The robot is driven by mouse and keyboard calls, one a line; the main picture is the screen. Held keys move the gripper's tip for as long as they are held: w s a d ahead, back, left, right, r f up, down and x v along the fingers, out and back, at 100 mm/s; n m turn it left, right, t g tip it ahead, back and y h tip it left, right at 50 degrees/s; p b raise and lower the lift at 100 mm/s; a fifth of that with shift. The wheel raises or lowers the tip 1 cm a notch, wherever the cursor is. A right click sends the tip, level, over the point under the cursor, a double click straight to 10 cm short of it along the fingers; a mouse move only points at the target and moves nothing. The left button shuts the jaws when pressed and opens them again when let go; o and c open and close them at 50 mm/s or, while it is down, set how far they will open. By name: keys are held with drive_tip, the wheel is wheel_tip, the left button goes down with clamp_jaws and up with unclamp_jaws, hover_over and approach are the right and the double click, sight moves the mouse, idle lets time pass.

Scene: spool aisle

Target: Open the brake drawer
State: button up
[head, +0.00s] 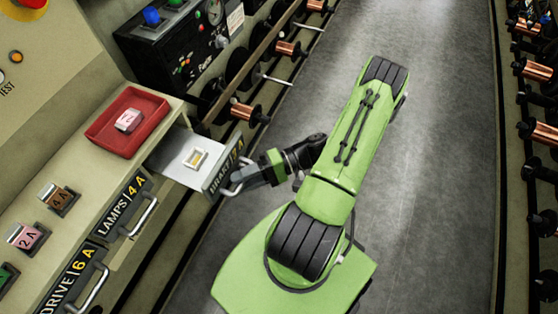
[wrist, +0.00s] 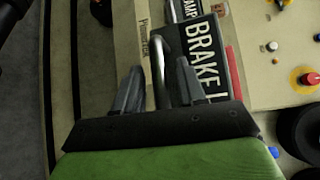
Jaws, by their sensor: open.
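The brake drawer (head: 178,155) is slid out of the cabinet front in the head view. Its pale tray is exposed and holds a small white and yellowish block (head: 195,159). Its dark front plate (head: 224,172) reads BRAKE, also legible in the wrist view (wrist: 203,55). My gripper (head: 238,182) is at the drawer front, by the metal handle. In the wrist view my open gripper (wrist: 158,75) has the bar handle (wrist: 162,55) between its two fingers, with gaps showing. Whether a finger touches the bar is unclear.
The LAMPS drawer (head: 124,204) and DRIVE drawer (head: 72,280) sit nearer on the same cabinet. A red tray (head: 104,131) with a pink-white fuse (head: 128,120) is on the counter. Copper spools (head: 248,112) line the rack beyond. The aisle floor (head: 450,150) is clear.

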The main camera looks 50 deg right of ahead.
drive_tip(key=p+v, duration=0.2)
drive_tip(key=v, duration=1.3)
drive_tip(key=shift+s, duration=0.1)
drive_tip(key=w+a+r+n+g+h+p, duration=0.2)
drive_tip(key=w+a+r+g+h, duration=0.25)
drive_tip(key=r, duration=0.35)
drive_tip(key=w+a+r+n+g+h+p, duration=0.1)
drive_tip(key=w+a+r+n+g+h, duration=0.1)
drive_tip(key=w+a+r+g+h, duration=0.45)
drive_tip(key=s+a+r+n+t+h+p, duration=0.1)
drive_tip(key=s+a+r+t+h, duration=0.1)
drive_tip(key=s+a+r+t, duration=0.2)
drive_tip(key=s+a+r+n+t+h+p, duration=0.1)
drive_tip(key=s+r+t, duration=0.4)
drive_tip(key=r, duration=0.6)
drive_tip(key=s+a+p, duration=0.1)
drive_tip(key=a, duration=0.1)
drive_tip(key=shift+a+r+n+h, duration=0.2)
drive_tip(key=shift+a+n+h, duration=0.2)
drive_tip(key=shift+s, duration=0.1)
